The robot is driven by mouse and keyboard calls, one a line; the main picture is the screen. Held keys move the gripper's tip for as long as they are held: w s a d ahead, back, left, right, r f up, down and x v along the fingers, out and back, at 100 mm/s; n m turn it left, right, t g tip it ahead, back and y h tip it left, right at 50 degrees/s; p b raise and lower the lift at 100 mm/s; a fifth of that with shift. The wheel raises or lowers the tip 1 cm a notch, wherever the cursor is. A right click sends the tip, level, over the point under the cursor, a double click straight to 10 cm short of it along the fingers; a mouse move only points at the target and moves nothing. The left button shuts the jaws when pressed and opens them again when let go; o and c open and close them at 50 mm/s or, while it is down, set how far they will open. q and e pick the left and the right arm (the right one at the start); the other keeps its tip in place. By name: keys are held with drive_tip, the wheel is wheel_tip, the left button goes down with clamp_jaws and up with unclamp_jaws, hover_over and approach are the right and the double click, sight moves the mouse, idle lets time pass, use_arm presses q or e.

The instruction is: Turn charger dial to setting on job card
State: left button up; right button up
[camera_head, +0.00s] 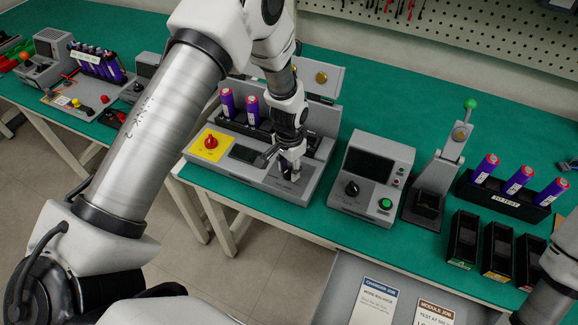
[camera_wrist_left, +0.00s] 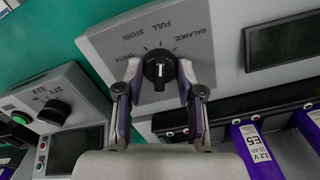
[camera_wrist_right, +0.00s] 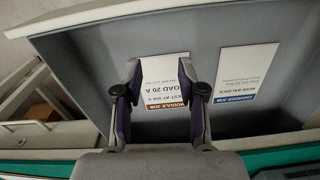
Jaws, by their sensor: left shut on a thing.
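The charger (camera_head: 310,120) is a grey unit with a screen and purple cells in it. Its black dial (camera_wrist_left: 160,72) has a white pointer line, and the labels STORE, FULL, BALANCE and CHECK appear upside down around it in the left wrist view. My left gripper (camera_head: 290,167) is shut on the dial, one finger on each side (camera_wrist_left: 160,78). The charger job card (camera_head: 375,302) lies in the drawer and reads MODE BALANCE; it also shows in the right wrist view (camera_wrist_right: 246,72). My right gripper (camera_wrist_right: 160,85) is open and empty above the drawer, across the module job card (camera_wrist_right: 164,80).
A grey tester (camera_head: 372,170) with a black knob and green button stands right of the charger. Further right are a green-knobbed press (camera_head: 440,165), a rack of cells (camera_head: 505,190) and black bins (camera_head: 465,240). The grey drawer (camera_head: 345,275) is open below the bench edge.

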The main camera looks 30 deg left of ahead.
sight(289, 169)
use_arm(q)
drive_tip(key=m, duration=0.3)
drive_tip(key=shift+s+f+m, duration=0.1)
drive_tip(key=shift+s+m, duration=0.05)
drive_tip(key=shift+m, duration=2.15)
drive_tip(key=o, duration=1.1)
drive_tip(key=shift+o, duration=0.2)
drive_tip(key=shift+p, duration=0.3)
wheel_tip(289, 169, up, 12)
